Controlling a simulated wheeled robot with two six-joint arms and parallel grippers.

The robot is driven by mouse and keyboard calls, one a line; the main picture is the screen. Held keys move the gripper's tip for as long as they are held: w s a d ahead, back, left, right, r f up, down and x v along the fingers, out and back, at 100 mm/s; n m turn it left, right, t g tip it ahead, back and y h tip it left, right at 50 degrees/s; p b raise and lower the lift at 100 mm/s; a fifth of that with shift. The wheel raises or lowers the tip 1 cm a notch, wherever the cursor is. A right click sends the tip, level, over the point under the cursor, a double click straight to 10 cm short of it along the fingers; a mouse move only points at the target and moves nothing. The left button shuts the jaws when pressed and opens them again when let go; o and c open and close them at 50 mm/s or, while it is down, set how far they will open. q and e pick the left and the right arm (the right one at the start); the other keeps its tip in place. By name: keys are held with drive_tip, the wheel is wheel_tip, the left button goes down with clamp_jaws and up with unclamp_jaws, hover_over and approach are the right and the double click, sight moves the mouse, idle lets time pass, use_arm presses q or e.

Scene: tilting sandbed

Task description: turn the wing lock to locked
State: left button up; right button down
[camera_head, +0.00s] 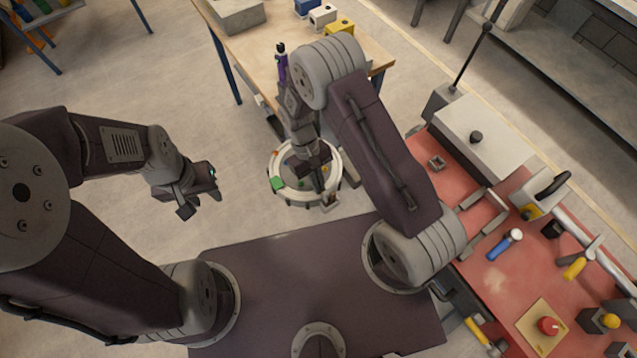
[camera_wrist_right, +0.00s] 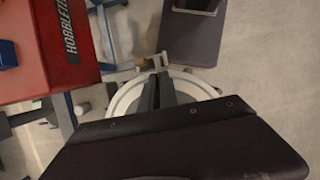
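The round sandbed (camera_head: 333,158) has a pale ring rim and stands on the floor beyond my base. Small coloured pieces lie in it. A small brown-and-white fitting (camera_head: 331,200) at its near edge may be the wing lock; its setting cannot be read. In the right wrist view a small tan and grey fitting (camera_wrist_right: 143,62) shows at the rim, by my fingertips. My right gripper (camera_head: 319,188) points down over the near side of the sandbed. Its fingers (camera_wrist_right: 157,75) look close together; whether they hold the fitting is unclear. My left gripper (camera_head: 203,192) is open and empty, left of the sandbed.
A wooden table (camera_head: 262,50) with boxes stands behind the sandbed. A red bench (camera_head: 480,262) with a blue-handled tool (camera_head: 500,248), a red knob (camera_head: 548,325) and other fittings is at the right. The floor left of the sandbed is clear.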

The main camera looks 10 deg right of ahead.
drive_tip(key=shift+w+r, duration=0.1)
drive_tip(key=c, duration=1.6)
unclamp_jaws()
drive_tip(key=b+v, duration=0.1)
drive_tip(key=v, duration=0.8)
